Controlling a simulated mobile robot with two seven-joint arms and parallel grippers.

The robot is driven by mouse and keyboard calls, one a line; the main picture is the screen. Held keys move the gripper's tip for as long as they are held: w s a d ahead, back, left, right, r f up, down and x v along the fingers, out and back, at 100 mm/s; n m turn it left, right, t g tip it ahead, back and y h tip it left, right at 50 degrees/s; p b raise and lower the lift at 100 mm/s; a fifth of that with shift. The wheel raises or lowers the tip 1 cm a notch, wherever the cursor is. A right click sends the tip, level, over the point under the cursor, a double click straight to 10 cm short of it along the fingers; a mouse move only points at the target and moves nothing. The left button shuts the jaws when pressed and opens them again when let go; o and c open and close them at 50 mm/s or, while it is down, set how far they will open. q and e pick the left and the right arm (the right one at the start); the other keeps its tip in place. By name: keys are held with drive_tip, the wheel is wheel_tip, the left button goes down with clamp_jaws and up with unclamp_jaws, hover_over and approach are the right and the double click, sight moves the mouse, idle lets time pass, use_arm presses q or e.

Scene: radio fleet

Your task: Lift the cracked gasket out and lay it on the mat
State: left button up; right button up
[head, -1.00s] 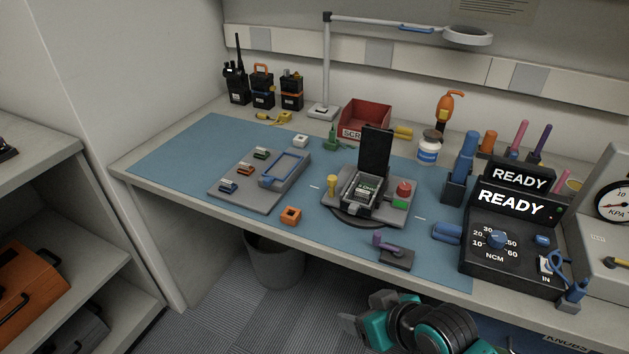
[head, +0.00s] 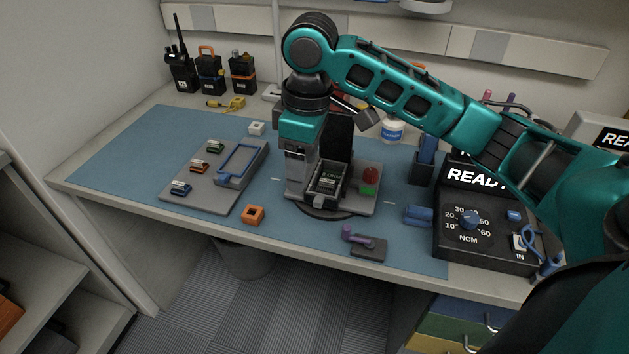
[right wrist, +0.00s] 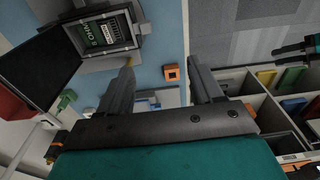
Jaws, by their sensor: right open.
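The opened radio (head: 327,183) sits in a grey fixture (head: 358,206) with a tall black flap standing behind it. It also shows in the right wrist view (right wrist: 112,38). I cannot pick out the cracked gasket or its crack at this size. The blue mat (head: 120,150) covers most of the bench. My right gripper (head: 296,195) points down at the left side of the fixture, beside the radio. Its fingers (right wrist: 160,82) are apart with nothing between them. A teal and black piece at the right edge of the right wrist view looks like my left gripper (right wrist: 292,50); its jaws are unclear.
A grey tray (head: 226,192) with a blue frame (head: 240,163) and small connectors lies to the left. An orange block (head: 253,214) and a purple-handled tool (head: 366,243) lie near the front. The torque unit (head: 470,222) stands right. Bare mat shows at far left.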

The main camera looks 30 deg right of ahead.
drive_tip(key=d+r, duration=0.3)
drive_tip(key=r, duration=0.2)
drive_tip(key=b, duration=0.2)
hover_over(318, 196)
drive_tip(key=shift+g+h, duration=0.3)
drive_tip(key=f, duration=0.8)
drive_tip(key=shift+s+a, duration=0.1)
drive_tip(key=shift+a, duration=0.1)
drive_tip(key=f, duration=0.4)
drive_tip(key=shift+s+f+b, duration=0.15)
drive_tip(key=shift+s+b, duration=0.1)
drive_tip(key=shift+b, duration=0.1)
drive_tip(key=shift+f, duration=0.35)
drive_tip(key=c, duration=1.1)
